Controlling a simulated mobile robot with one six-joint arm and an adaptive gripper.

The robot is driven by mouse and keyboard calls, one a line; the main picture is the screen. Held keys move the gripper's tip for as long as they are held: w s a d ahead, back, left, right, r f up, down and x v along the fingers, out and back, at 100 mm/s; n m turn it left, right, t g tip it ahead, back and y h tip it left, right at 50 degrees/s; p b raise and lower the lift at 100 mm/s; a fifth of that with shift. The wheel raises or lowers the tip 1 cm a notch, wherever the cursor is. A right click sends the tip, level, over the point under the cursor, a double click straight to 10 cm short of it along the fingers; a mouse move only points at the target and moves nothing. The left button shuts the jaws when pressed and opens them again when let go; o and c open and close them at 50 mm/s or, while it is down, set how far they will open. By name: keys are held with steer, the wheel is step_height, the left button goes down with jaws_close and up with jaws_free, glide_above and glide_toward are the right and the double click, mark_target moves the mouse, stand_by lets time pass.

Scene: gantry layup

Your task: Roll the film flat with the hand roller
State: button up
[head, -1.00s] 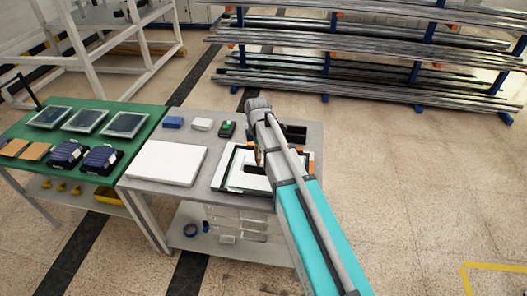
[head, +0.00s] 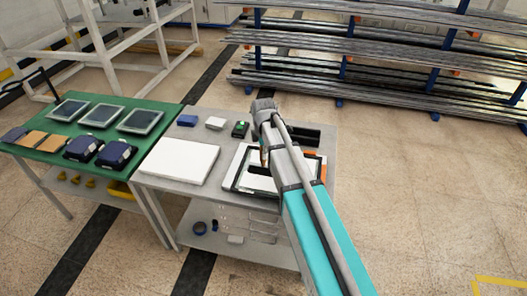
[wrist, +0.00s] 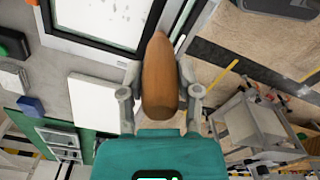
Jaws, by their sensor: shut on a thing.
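My gripper (wrist: 160,98) is shut on the brown wooden handle of the hand roller (wrist: 160,65); one finger lies on each side. The roller's rolling end is not clear in the wrist view. The film appears to be the white sheet (wrist: 100,18) inside a black-edged frame, with small specks on its surface. The frame and white sheet (head: 247,182) also show in the head view on the grey bench, partly hidden by my arm. A small brown bit of the handle (head: 264,157) shows beside my arm, over the frame. I cannot tell whether the roller touches the film.
A white board (head: 180,161) lies left of the frame on the grey bench (head: 150,179). A blue block, a white block and a dark green-topped device (head: 240,129) stand behind. A green table (head: 45,142) with panels and dark cases adjoins left. Bar racks (head: 350,60) stand behind.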

mark_target(263, 166)
steer(key=shift+f+b, duration=2.05)
steer(key=shift+f, duration=0.15)
steer(key=shift+f+b, duration=0.35)
steer(key=shift+f, duration=0.05)
steer(key=shift+w, duration=0.15)
steer(key=shift+w+d+r, duration=0.1)
steer(key=shift+w+d, duration=0.1)
steer(key=shift+w, duration=0.4)
steer(key=shift+w+d, duration=0.2)
steer(key=shift+w, duration=0.4)
